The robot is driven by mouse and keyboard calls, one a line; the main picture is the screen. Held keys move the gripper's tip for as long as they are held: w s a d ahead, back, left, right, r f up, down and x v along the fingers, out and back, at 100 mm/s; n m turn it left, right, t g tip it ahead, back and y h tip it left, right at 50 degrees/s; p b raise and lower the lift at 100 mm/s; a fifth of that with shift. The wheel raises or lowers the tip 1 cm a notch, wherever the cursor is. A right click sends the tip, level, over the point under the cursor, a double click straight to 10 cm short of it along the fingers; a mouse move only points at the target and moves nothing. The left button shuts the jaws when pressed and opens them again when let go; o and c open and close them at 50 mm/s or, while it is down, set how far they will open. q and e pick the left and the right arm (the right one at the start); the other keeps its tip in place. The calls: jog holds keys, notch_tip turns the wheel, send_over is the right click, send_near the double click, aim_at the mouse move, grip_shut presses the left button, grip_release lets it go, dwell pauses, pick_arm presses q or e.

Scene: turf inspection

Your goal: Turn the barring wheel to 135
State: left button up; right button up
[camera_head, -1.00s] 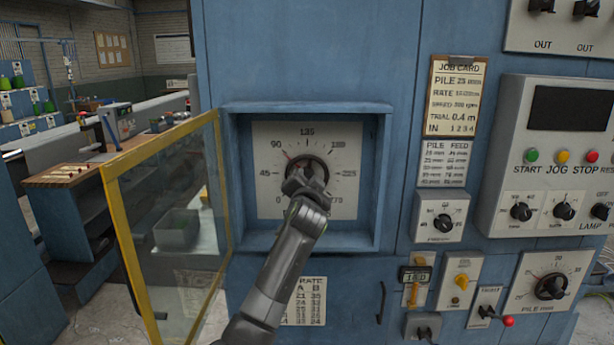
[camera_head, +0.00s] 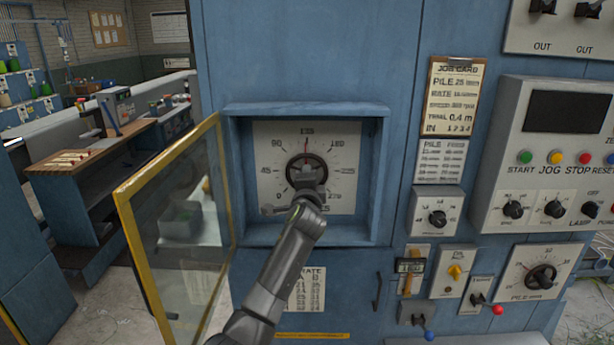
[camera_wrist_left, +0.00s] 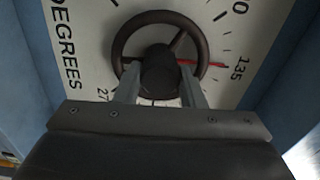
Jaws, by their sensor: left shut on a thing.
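The dark barring wheel (camera_head: 307,171) sits on a white degree dial (camera_head: 263,200) inside a recessed blue box. Its red pointer (camera_head: 306,148) points straight up at the 135 mark. In the left wrist view the wheel (camera_wrist_left: 118,38) fills the top middle, with the red pointer (camera_wrist_left: 207,64) aimed right at the 135 label. My left gripper (camera_wrist_left: 160,82) is shut on the wheel's hub, one finger each side. In the head view the left gripper (camera_head: 308,182) covers the wheel's lower part and some dial numbers. My right gripper is not in view.
A yellow-framed clear door (camera_head: 150,184) stands open left of the box. The box rim (camera_head: 306,109) surrounds the dial closely. Right of it are a job card (camera_head: 455,97), knobs, levers and a control panel (camera_head: 490,195). A workbench (camera_head: 75,185) stands behind at left.

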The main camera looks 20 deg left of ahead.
pick_arm(q)
jog(key=shift+m, duration=0.3)
jog(key=o, duration=1)
jog(key=shift+s, duration=0.1)
jog(key=b+v, duration=0.5)
jog(key=v, duration=1.2)
jog(key=shift+s, duration=0.1)
